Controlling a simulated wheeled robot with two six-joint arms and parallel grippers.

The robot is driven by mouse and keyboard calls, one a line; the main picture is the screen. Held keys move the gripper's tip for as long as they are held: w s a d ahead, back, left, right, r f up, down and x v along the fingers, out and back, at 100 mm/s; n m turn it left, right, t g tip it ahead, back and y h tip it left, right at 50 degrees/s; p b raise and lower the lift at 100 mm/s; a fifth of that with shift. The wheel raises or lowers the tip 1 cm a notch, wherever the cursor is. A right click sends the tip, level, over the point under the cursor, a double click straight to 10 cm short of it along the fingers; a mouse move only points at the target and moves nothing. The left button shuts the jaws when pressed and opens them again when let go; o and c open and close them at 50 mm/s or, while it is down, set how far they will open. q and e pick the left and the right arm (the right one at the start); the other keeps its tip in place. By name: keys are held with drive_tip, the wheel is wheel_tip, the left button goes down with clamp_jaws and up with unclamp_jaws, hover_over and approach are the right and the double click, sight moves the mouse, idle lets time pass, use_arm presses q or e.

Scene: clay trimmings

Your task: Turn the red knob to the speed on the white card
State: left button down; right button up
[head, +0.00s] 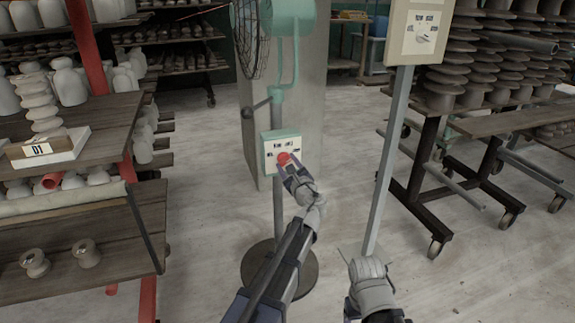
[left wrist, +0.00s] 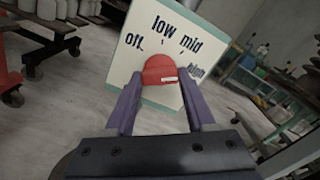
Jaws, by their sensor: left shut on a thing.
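The red knob (head: 283,158) is on the front of a pale green box with a white face (head: 268,150) on the fan's pole. In the left wrist view the knob (left wrist: 160,69) has a small pale mark near its lower right. Labels "off", "low" and "mid" stand around it; another at right is partly hidden. My left gripper (head: 287,166) is shut on the knob, one finger on each side in the left wrist view (left wrist: 160,88). My right gripper (head: 364,262) is low, right of the fan base, apart from the box; its jaws are unclear.
The fan's round base (head: 255,272) is on the floor. Shelves with pottery (head: 85,205) are at left, a wheeled rack (head: 440,150) at right. A tray label (head: 38,150) reads "D1".

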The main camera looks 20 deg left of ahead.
use_arm(q)
drive_tip(key=shift+m, duration=0.8)
drive_tip(key=shift+c, duration=1.2)
unclamp_jaws()
drive_tip(key=shift+s+d, duration=0.1)
drive_tip(key=v, duration=0.7)
drive_tip(key=shift+s+d, duration=0.2)
drive_tip(key=shift+s, duration=0.1)
